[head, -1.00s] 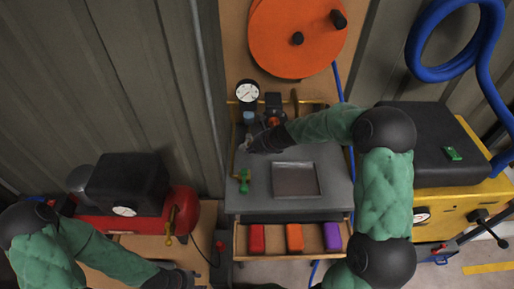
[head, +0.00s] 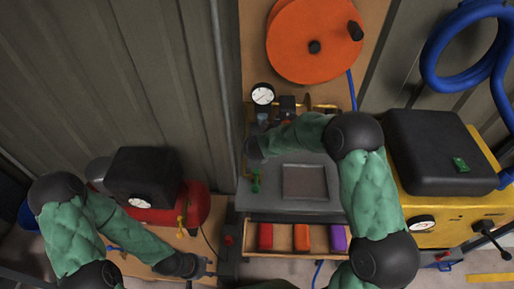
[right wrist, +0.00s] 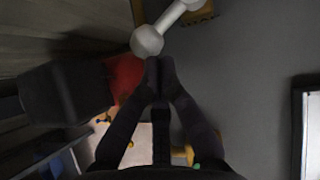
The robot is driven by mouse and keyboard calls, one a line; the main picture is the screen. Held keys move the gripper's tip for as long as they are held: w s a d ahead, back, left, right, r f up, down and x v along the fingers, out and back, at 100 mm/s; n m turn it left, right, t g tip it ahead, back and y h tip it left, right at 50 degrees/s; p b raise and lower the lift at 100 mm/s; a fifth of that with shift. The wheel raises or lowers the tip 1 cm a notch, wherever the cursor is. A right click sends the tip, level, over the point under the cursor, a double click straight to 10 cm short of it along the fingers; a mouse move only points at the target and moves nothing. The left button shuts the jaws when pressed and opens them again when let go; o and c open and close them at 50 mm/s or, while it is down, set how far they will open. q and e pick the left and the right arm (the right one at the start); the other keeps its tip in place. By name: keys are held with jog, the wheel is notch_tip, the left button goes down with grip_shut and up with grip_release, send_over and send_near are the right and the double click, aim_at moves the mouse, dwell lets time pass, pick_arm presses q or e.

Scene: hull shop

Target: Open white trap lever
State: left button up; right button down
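A pale whitish rod with a rounded knob (right wrist: 147,41) shows at the top of the right wrist view. It may be the white trap lever, but I cannot be sure. My right gripper (right wrist: 160,64) has its dark fingertips together just below the knob; I cannot tell whether they touch it. In the head view my right gripper (head: 252,152) is over the left side of the grey bench top, and the lever is not clear there. My left gripper (head: 208,267) is low, by the wooden surface near the red compressor; its fingers are too small to read.
A pressure gauge (head: 263,94) stands at the back of the grey bench (head: 330,207). A green valve (head: 255,181) and a square tray (head: 305,167) are on the bench. An open drawer (head: 282,248) holds red, orange and purple blocks. The red compressor (head: 196,204) stands left.

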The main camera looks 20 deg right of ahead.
jog(key=shift+w+a+m+h+p, duration=0.3)
jog(key=shift+w+a+m+h, duration=0.3)
jog(key=shift+m, duration=0.5)
jog(key=shift+w, duration=0.35)
jog(key=shift+w+a, duration=0.1)
jog(key=shift+w, duration=0.05)
